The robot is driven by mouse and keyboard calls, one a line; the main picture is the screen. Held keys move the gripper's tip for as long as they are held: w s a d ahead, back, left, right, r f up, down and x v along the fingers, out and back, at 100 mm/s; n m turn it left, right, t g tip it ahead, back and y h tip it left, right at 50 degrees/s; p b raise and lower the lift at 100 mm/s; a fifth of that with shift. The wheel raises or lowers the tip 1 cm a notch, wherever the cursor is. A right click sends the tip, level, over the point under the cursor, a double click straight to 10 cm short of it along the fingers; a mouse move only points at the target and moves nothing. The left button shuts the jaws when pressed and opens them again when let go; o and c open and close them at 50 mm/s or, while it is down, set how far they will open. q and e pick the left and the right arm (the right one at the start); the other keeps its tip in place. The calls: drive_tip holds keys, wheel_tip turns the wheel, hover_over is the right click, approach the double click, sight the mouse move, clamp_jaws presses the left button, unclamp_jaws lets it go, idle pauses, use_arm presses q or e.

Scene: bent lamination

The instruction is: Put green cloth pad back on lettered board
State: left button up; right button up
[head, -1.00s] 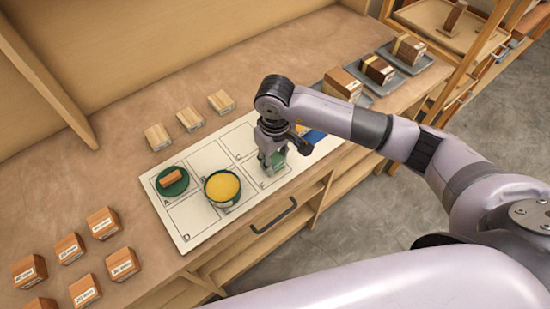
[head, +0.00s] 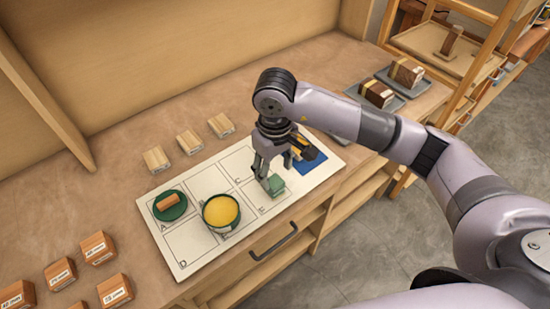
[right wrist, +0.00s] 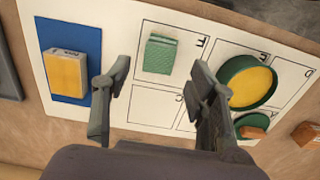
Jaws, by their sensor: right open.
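In the right wrist view the pad (right wrist: 160,54) is a small green rectangle inside that cell's lines. My right gripper (head: 274,174) is just above the pad with its fingers spread. In the right wrist view the gripper (right wrist: 160,72) is open and empty, with a clear gap to the pad on both sides. My left gripper is not in view.
On the board, a green dish with a yellow top (head: 221,212) stands left of the pad. A green disc bears an orange block (head: 170,201). A yellow block (right wrist: 65,72) sits on a blue patch (right wrist: 85,40). Several labelled blocks (head: 98,247) lie front left. Pale blocks (head: 190,141) line the back.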

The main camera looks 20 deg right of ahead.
sight(275, 182)
drive_tip(key=shift+r+b, duration=0.7)
drive_tip(key=shift+r, duration=2.3)
